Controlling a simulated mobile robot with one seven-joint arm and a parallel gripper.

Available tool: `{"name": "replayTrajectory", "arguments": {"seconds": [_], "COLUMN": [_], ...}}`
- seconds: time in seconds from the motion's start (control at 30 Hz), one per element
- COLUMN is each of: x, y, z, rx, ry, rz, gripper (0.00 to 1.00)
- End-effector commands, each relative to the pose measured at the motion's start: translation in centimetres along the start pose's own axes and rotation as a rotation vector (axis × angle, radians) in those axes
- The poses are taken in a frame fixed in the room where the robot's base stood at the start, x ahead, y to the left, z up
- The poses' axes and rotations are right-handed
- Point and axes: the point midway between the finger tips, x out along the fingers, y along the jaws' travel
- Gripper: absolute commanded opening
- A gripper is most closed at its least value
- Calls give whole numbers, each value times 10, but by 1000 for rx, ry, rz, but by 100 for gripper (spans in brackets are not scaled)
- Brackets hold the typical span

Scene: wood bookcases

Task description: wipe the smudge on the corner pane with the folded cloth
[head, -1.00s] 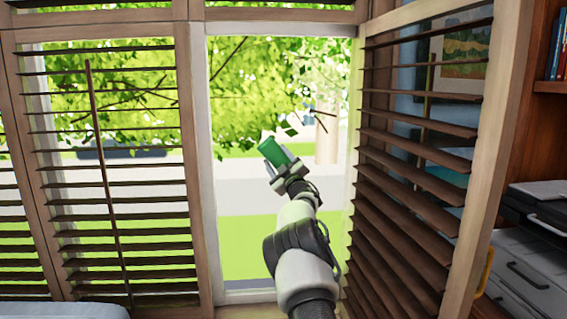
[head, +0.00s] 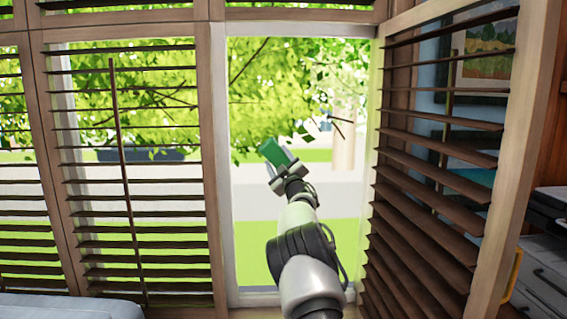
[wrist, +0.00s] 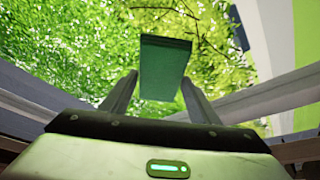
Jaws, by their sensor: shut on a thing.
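The folded cloth (head: 276,150) is a green block at the end of my arm, in front of the open pane (head: 255,205) in the head view. My gripper (head: 281,163) is shut on it. In the wrist view the dark green cloth (wrist: 165,68) stands upright between the two fingers of my gripper (wrist: 160,84). I cannot tell whether the cloth touches the glass. No smudge can be told for certain. Thin dark marks to the right of the cloth look like twigs outside.
A slatted shutter (head: 130,185) covers the window to the left. Another shutter panel (head: 435,170) stands swung open on the right, close to my arm. A grey drawer unit (head: 545,270) is at the far right. A pale surface (head: 60,306) lies low left.

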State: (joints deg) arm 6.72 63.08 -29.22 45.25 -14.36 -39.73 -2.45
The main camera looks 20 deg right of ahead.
Motion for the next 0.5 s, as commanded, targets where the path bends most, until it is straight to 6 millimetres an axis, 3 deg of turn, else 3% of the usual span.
{"name": "replayTrajectory", "arguments": {"seconds": [0.13,0.5], "x": [4,4], "y": [-11,-14], "z": [-7,-9], "rx": [2,1], "ry": [1,1], "rz": [-1,-2], "gripper": [38,38]}}
